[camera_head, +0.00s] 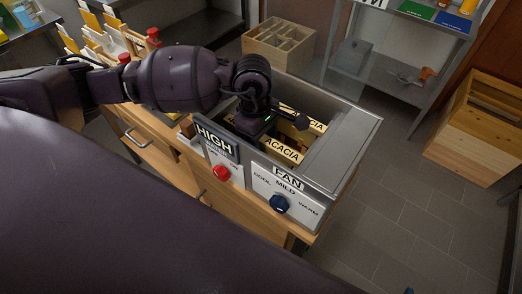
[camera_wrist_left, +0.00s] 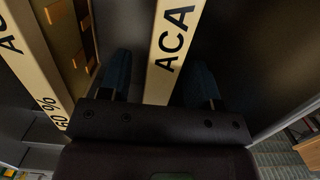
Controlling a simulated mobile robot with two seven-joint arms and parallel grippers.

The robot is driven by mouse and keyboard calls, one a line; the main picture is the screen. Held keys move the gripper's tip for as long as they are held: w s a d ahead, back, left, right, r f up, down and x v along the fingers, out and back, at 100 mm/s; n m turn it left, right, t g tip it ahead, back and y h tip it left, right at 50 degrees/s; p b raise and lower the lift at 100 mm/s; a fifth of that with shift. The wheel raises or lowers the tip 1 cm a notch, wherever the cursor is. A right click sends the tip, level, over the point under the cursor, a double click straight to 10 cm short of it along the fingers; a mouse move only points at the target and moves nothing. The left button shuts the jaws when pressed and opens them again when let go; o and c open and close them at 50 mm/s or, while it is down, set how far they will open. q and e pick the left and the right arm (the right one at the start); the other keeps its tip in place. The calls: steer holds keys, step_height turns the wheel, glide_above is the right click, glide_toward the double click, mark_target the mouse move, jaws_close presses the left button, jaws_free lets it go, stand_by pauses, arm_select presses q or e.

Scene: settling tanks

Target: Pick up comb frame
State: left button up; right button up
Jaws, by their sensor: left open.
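A comb frame with a pale top bar lettered ACACIA (camera_head: 282,150) stands in a grey metal box (camera_head: 345,140). A second ACACIA bar (camera_head: 316,125) shows behind it. My left gripper (camera_head: 258,122) points down into the box beside these bars, its fingertips hidden in the head view. In the left wrist view, my left gripper (camera_wrist_left: 160,68) is open, with one dark finger on each side of a pale bar lettered ACA (camera_wrist_left: 172,45). I see gaps between bar and fingers. Another bar marked 60 % (camera_wrist_left: 38,65) lies to the left.
The box front carries a HIGH sign (camera_head: 217,141), a red knob (camera_head: 221,172) and a blue FAN knob (camera_head: 279,204). A wooden crate (camera_head: 480,130) stands at right and a divided wooden box (camera_head: 280,45) behind. Tiled floor at right is clear.

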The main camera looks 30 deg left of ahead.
arm_select(q)
steer(key=shift+d+f, duration=0.15)
steer(key=shift+f, duration=1.3)
jaws_close()
